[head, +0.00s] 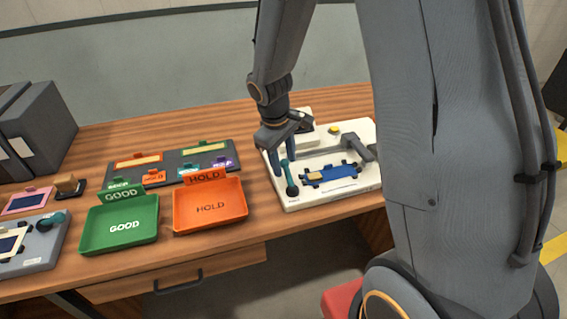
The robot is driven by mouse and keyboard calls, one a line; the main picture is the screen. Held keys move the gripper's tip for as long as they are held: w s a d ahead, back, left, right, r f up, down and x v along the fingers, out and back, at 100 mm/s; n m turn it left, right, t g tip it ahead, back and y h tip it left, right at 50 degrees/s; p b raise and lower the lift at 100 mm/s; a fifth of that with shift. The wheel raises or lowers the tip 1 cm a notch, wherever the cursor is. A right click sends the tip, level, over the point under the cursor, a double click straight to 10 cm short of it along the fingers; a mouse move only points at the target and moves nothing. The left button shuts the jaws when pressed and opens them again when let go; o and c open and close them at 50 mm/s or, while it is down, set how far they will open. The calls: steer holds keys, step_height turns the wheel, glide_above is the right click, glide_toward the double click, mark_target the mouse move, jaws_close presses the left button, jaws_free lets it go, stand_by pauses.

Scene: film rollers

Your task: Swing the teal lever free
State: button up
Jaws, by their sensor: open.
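A white machine (286,199) stands at the right end of the desk. A teal lever (290,178) with a dark round knob at its near end lies along the machine's left side. My gripper (289,166) points down over the lever's far part, with its blue fingers apart. The fingers look close to the lever, but I cannot tell whether they touch it. A blue plate (342,176) with a tan piece lies in the middle of the machine, right of the lever. The lever's far end is partly hidden by my gripper.
A green GOOD tray (92,236) and an orange HOLD tray (184,219) stand left of the machine. A dark board (172,169) with coloured labels lies behind them. A grey machine (42,255) with another teal knob (50,221) is at far left. A grey handle (358,147) stands right of the blue plate.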

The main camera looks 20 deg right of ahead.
steer(key=shift+f, duration=0.55)
jaws_close()
